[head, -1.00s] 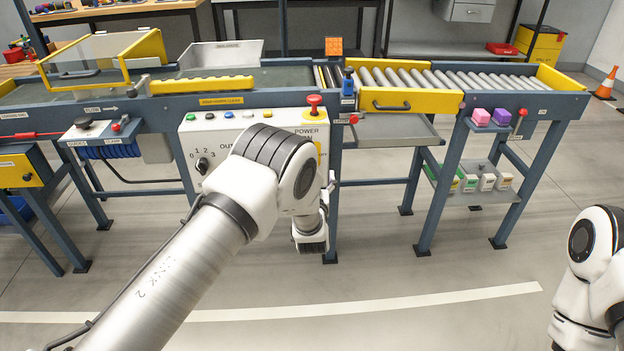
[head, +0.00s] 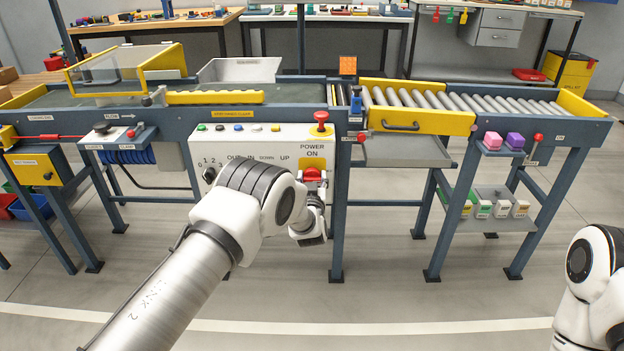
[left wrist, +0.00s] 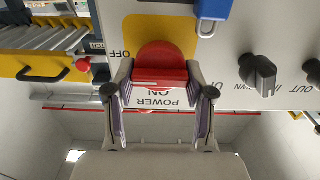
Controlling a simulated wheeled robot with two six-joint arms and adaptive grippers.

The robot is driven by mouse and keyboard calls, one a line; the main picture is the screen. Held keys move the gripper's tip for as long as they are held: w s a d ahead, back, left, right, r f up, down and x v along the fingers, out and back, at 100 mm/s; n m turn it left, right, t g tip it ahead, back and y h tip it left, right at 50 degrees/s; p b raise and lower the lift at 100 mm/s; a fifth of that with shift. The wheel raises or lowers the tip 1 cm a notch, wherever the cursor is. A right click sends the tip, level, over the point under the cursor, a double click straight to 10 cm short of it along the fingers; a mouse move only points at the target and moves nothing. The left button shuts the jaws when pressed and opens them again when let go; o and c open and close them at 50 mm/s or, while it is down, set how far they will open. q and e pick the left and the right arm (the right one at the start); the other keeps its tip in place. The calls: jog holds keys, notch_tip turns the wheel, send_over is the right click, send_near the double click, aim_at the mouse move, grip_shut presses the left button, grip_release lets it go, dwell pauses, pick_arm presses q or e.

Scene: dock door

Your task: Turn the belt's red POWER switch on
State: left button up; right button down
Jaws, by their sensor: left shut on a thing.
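The red POWER switch (head: 313,176) is on the front of the white control panel, under the printed words POWER ON. In the left wrist view the switch (left wrist: 163,62) is a red, round-backed piece with a flat front edge on a yellow plate, with ON printed on the gripper's side and OFF on the other. My left gripper (left wrist: 163,90) has one finger on each side of the switch and is shut on it. In the head view the left gripper (head: 313,190) is partly hidden by its own wrist. My right arm shows at the right edge; its gripper is out of view.
The white control panel (head: 262,140) carries small coloured buttons and a red mushroom knob (head: 321,117) on top. Close to the switch in the wrist view are a blue padlock-like piece (left wrist: 212,12) and a black knob (left wrist: 258,73). The floor in front is clear.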

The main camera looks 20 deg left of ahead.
pick_arm(q)
jog(key=shift+n, duration=0.5)
jog(key=n, duration=0.3)
jog(key=shift+a+n+b, duration=0.1)
jog(key=shift+n+b, duration=0.25)
jog(key=shift+n, duration=0.05)
jog(key=n, duration=0.4)
jog(key=shift+a+f+n+b, duration=0.1)
jog(key=shift+n+b, duration=0.2)
jog(key=n, duration=0.4)
jog(key=shift+b, duration=0.3)
jog(key=n, duration=0.4)
jog(key=shift+f, duration=0.1)
jog(key=shift+n+b, duration=0.3)
jog(key=shift+n, duration=0.1)
jog(key=o, duration=1.2)
jog(key=shift+a, duration=0.1)
jog(key=shift+c, duration=0.2)
